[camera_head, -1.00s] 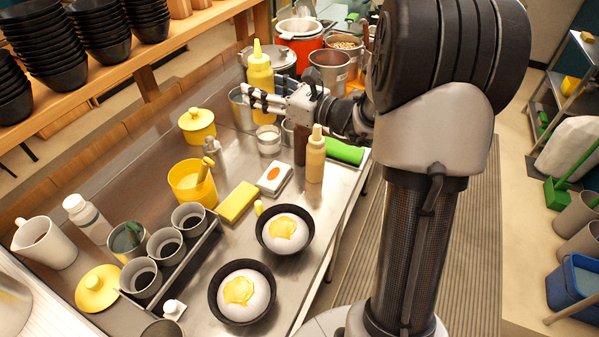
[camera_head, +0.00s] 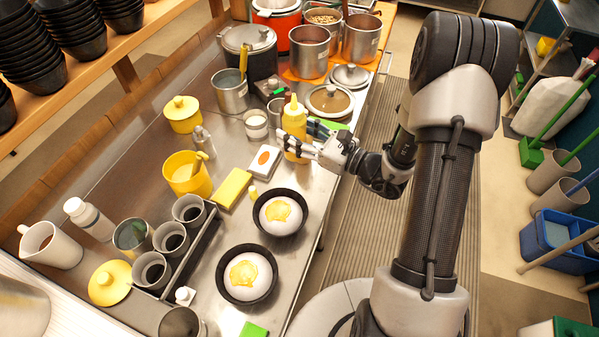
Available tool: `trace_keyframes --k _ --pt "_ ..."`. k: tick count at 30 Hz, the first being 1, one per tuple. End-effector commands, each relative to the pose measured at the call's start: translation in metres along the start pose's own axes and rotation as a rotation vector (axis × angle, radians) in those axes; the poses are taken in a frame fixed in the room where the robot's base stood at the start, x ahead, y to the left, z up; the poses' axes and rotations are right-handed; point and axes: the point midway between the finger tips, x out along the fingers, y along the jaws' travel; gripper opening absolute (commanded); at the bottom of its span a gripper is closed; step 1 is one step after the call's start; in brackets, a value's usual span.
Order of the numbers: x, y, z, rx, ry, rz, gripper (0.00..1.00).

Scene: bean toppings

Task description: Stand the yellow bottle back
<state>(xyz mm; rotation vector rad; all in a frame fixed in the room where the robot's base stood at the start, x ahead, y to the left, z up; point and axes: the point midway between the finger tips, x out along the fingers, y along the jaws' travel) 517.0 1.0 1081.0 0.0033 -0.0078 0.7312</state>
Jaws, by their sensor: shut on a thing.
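The yellow bottle (camera_head: 296,120) is upright near the right edge of the steel counter, nozzle pointing up. My gripper (camera_head: 297,143) reaches in from the right and is shut around its body; the fingers cover part of the bottle's middle. Its base is at or just above the counter top; I cannot tell whether it touches. The bottle stands right of a white box with an orange oval (camera_head: 264,160) and behind the nearer-right black bowl (camera_head: 303,228).
A second black bowl (camera_head: 222,287) with yellow-topped food is in front. Behind the bottle are a lidded pan (camera_head: 330,103), a metal pot (camera_head: 231,94) and a small white-labelled cup (camera_head: 256,125). A yellow block (camera_head: 232,188) lies to the left. The counter's right edge is close.

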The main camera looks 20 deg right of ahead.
Motion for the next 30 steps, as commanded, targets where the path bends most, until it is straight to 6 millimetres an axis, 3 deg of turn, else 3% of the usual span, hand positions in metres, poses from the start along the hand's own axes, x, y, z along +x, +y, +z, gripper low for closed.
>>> trace_keyframes --k 1,3,9,19,25,30 --pt "0.000 0.000 -0.019 0.004 0.000 0.000 0.38" --pt "-0.001 0.000 -0.039 0.004 0.001 -0.001 0.38" --pt "-0.001 0.000 -0.085 0.002 -0.001 -0.001 0.38" --pt "-0.001 -0.001 -0.112 0.000 -0.001 -0.001 0.38" --pt "-0.001 -0.001 -0.143 0.000 -0.001 -0.001 0.38" --pt "-0.001 -0.001 -0.144 -0.003 -0.002 -0.001 0.38"
